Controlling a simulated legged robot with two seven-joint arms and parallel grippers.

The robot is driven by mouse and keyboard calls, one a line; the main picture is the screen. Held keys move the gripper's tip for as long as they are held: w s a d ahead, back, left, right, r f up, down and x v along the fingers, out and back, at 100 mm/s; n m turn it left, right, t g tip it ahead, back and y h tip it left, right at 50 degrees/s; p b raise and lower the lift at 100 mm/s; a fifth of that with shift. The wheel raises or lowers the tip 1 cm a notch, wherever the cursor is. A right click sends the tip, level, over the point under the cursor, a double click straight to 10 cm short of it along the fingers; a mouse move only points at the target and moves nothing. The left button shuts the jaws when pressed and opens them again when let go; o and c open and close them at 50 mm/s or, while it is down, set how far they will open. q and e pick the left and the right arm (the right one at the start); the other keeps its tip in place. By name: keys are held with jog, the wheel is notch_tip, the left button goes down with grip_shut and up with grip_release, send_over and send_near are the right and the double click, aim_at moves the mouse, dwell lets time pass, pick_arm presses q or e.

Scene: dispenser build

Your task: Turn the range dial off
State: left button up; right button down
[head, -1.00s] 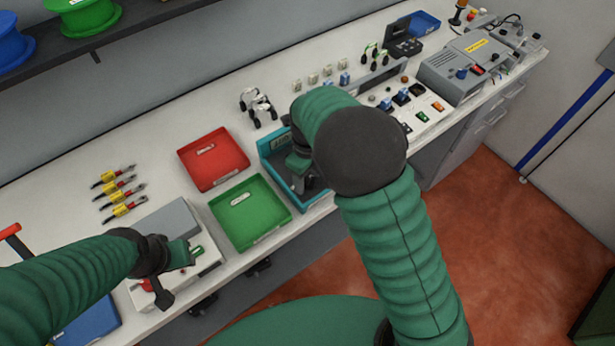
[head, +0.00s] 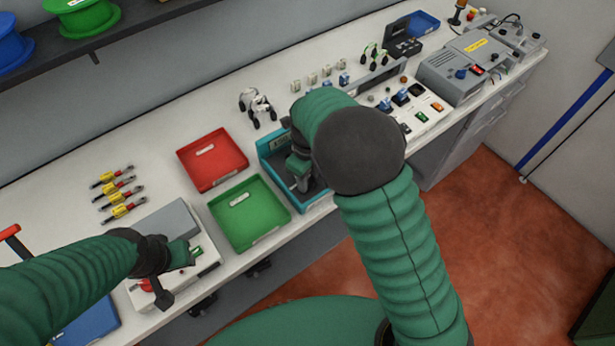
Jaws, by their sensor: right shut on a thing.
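No dial in view can be told for certain as the range dial. A blue knob (head: 461,73) shows on the grey box with the yellow label at the far right, well away from both grippers. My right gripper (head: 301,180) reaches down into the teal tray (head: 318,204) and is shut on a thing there. My own wrist and forearm hide most of that thing, so I cannot tell what it is. My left gripper (head: 178,272) is over the pale box (head: 206,262) at the lower left; its fingers are too unclear to tell open from shut.
A red tray (head: 212,160) and a green tray (head: 250,214) lie left of the teal tray. Several yellow-and-red tools (head: 118,194) lie further left. Small switches and parts crowd the bench (head: 180,110) to the right. A shelf with spools overhangs the back left.

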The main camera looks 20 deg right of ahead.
pick_arm(q)
jog(key=shift+p+v, duration=0.8)
jog(key=shift+v, duration=0.1)
pick_arm(e)
jog(key=shift+r+n, duration=0.2)
jog(key=shift+n, duration=0.8)
jog(key=n+p, duration=0.1)
jog(key=n, duration=0.1)
jog(key=shift+n+p, duration=0.3)
jog(key=n+p, duration=0.1)
jog(key=n, duration=0.2)
jog(key=shift+w+n, duration=0.1)
jog(key=shift+n, duration=0.2)
jog(key=n+p, duration=0.1)
jog(key=n, duration=0.2)
jog(key=shift+n, duration=0.3)
jog(key=n+p, duration=0.1)
jog(key=n, duration=0.5)
pick_arm(q)
notch_tip(320, 180, up, 5)
jog(key=shift+w+r+p, duration=0.15)
jog(key=shift+p, duration=0.2)
pick_arm(e)
jog(key=n, duration=0.5)
jog(key=shift+w+n, duration=0.1)
jog(key=shift+n, duration=0.3)
